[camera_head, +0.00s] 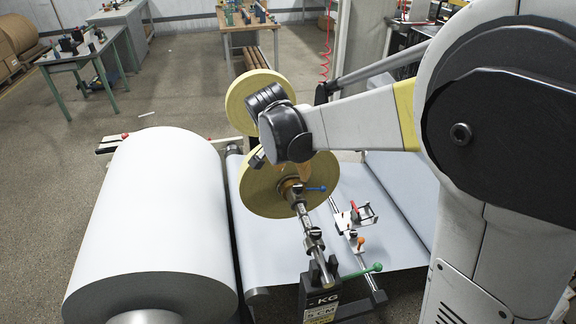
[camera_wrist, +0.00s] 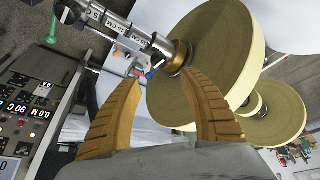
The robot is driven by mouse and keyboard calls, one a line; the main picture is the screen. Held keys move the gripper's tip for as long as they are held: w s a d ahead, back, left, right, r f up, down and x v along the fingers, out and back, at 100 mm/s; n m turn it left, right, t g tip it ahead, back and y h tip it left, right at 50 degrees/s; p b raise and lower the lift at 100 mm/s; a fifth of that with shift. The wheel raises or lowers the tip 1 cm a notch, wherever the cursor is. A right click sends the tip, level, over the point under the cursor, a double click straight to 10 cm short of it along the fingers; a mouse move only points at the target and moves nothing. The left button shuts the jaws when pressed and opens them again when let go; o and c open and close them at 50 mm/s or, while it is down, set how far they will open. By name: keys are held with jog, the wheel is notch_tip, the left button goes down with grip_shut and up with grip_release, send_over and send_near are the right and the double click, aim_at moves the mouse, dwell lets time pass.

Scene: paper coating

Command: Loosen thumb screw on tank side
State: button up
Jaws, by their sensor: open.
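A small blue-tipped screw or lever (camera_head: 315,188) sits on the shaft beside the lower yellow roll; it may be the thumb screw. In the wrist view the blue piece (camera_wrist: 152,74) lies between and just beyond my fingertips, apart from them as far as I can tell. My gripper (camera_wrist: 160,78) is open and empty, with its orange fingers spread toward the metal shaft (camera_wrist: 130,35). In the head view my wrist covers most of the fingers. The tank itself is not clearly identifiable.
The lower yellow roll (camera_head: 258,187) is close to my gripper, with another roll (camera_head: 250,100) behind. A green-knobbed lever (camera_head: 374,268) and an orange knob (camera_head: 360,241) are at the front right. A control panel (camera_wrist: 28,100) is left in the wrist view.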

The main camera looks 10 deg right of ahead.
aim_at(298, 186)
jog(key=b+x, duration=0.2)
jog(key=x, duration=0.7)
jog(key=shift+d+f+b, duration=0.1)
jog(key=shift+f+b, duration=0.2)
jog(key=shift+b, duration=0.05)
grip_shut()
